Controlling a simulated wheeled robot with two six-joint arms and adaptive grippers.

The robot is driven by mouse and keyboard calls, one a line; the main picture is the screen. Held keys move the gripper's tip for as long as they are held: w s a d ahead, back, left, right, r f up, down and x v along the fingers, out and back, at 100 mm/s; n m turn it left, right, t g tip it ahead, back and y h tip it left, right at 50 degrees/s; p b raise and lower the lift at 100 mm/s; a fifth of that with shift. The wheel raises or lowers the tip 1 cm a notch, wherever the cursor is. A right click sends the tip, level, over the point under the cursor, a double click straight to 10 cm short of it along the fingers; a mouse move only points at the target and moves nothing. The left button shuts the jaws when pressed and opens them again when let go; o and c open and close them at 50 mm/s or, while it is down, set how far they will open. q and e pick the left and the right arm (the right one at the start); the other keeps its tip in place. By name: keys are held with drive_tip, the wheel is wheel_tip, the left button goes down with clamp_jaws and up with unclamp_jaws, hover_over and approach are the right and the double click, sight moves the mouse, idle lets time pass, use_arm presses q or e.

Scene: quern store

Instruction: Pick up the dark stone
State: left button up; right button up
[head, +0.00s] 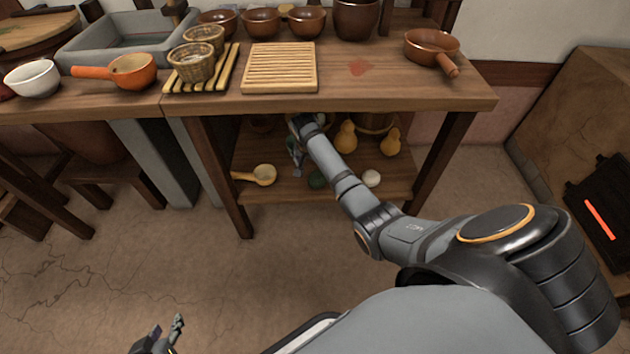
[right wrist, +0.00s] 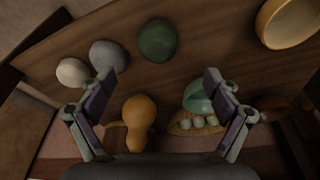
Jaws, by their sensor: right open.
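The dark green stone (right wrist: 157,40) lies on the wooden lower shelf in the right wrist view, ahead of my right gripper (right wrist: 158,82) and roughly centred between its fingertips. It also shows in the head view (head: 317,180), partly beside my right arm. My right gripper (head: 296,153) is open and empty under the table top, with its fingers wide apart and not touching the stone. A grey stone (right wrist: 108,57) and a white stone (right wrist: 72,72) lie left of the dark one. My left gripper (head: 166,338) is at the bottom edge, partly cut off, its fingers apart and empty.
A yellow gourd (right wrist: 138,118) and a teal object (right wrist: 197,97) beside several pale balls are near the right gripper. A yellow ladle (head: 262,175) lies on the shelf's left. The table top (head: 350,95) overhangs the shelf; table legs (head: 219,175) stand at its sides.

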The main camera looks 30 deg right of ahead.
sight(316, 176)
drive_tip(key=shift+b+x, duration=0.55)
drive_tip(key=shift+x, duration=0.65)
drive_tip(key=shift+b+x, duration=0.55)
drive_tip(key=shift+x, duration=0.5)
use_arm(q)
drive_tip(key=w+r+t, duration=0.5)
drive_tip(key=r, duration=0.5)
drive_tip(key=w+a+r+t, duration=0.1)
drive_tip(key=w+r+t, duration=0.4)
drive_tip(key=r, duration=0.5)
drive_tip(key=shift+w, duration=0.3)
